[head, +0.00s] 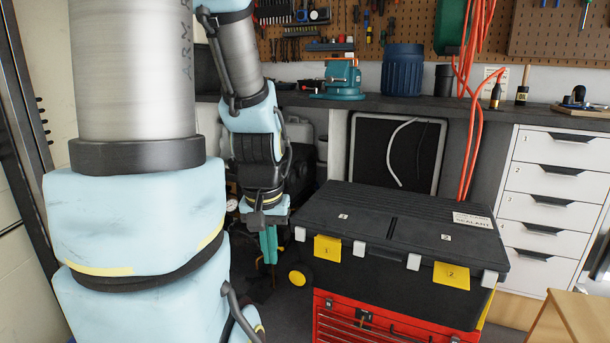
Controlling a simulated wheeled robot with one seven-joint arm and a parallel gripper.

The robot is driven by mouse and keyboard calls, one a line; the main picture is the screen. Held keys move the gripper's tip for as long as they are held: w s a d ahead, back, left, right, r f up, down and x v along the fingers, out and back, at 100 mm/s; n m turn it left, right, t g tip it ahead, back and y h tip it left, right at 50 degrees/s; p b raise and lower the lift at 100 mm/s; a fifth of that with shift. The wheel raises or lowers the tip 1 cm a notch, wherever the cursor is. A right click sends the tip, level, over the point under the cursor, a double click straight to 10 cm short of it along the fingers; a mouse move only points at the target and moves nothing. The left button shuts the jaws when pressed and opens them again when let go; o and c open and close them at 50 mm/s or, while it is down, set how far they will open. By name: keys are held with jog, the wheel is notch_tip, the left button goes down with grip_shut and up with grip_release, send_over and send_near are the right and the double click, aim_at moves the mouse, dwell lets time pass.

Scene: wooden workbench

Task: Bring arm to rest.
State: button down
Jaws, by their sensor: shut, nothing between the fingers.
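My arm is light blue and silver and fills the left of the head view, bent over with its far end hanging down. My gripper (269,260) points down at the arm's far end, left of the black toolbox and in front of the dark space under the bench. Its teal fingers look shut and hold nothing. My near arm links hide part of the floor and wall at left.
A black toolbox (395,222) with yellow latches stands on a red tool chest (380,325). Behind is a dark workbench (460,104) with a teal vise (342,80) and a blue bin (403,70). White drawers (555,190) and a wooden stool (575,318) are at right.

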notch_tip(320, 180, up, 19)
jog(key=p, duration=1.8)
jog(key=shift+r, duration=0.15)
